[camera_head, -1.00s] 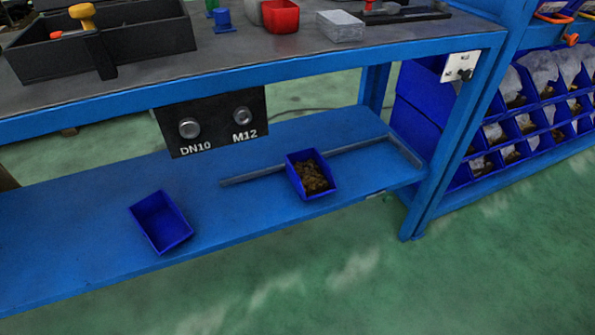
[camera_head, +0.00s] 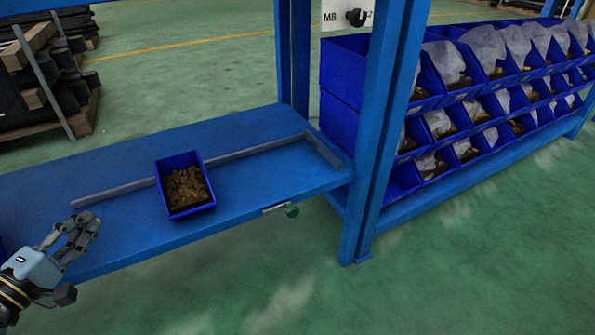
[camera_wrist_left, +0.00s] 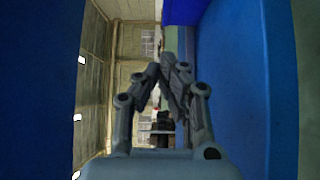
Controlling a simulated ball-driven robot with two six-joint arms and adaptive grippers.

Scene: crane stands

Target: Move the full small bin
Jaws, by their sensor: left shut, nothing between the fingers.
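The full small bin (camera_head: 185,185) is blue and holds a heap of brownish small parts. It stands upright on the blue lower shelf (camera_head: 245,128), near its front edge. My left gripper (camera_head: 90,223) is at the left of the head view, left of the bin and apart from it. Its fingertips are together with nothing between them, as the left wrist view (camera_wrist_left: 166,72) also shows. My right gripper is in neither view.
A grey metal strip (camera_head: 255,152) lies along the shelf behind the bin. A blue post (camera_head: 378,130) stands at the shelf's right end, with a rack of blue bins (camera_head: 430,75) beyond it. Shelf right of the bin is clear. Stacked beams (camera_head: 50,75) lie at the back left.

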